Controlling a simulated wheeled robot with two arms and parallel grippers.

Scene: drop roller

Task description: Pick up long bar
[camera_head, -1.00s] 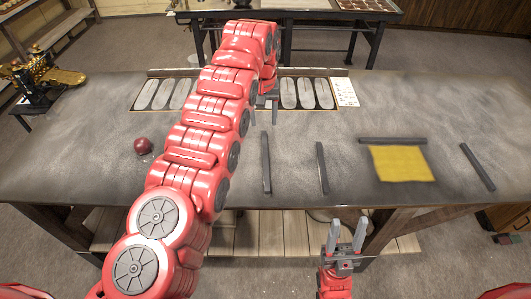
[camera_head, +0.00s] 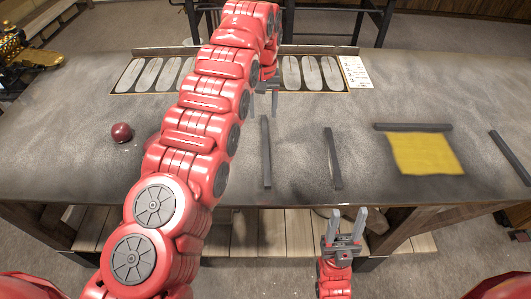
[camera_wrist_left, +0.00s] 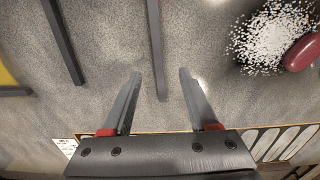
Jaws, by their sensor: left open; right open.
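Several dark grey bars lie on the grey table. The bar nearest my left gripper, apparently the long one (camera_head: 266,160), points away from me. It also shows in the left wrist view (camera_wrist_left: 156,45), its end between the two fingers in the picture. My left gripper (camera_head: 264,105) is open and empty over its far end; the fingers (camera_wrist_left: 160,74) show no contact, and their height above it is unclear. A second bar (camera_head: 333,158) lies to the right and also shows in the wrist view (camera_wrist_left: 63,42). My right gripper (camera_head: 347,217) is open and empty before the table's front edge.
A yellow sheet (camera_head: 426,154) lies right, with a bar (camera_head: 413,127) along its far edge and another bar (camera_head: 510,157) beyond. A dark red round object (camera_head: 121,132) lies left; white grains (camera_wrist_left: 268,38) lie near it. A panel of oval slots (camera_head: 303,73) lies behind.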

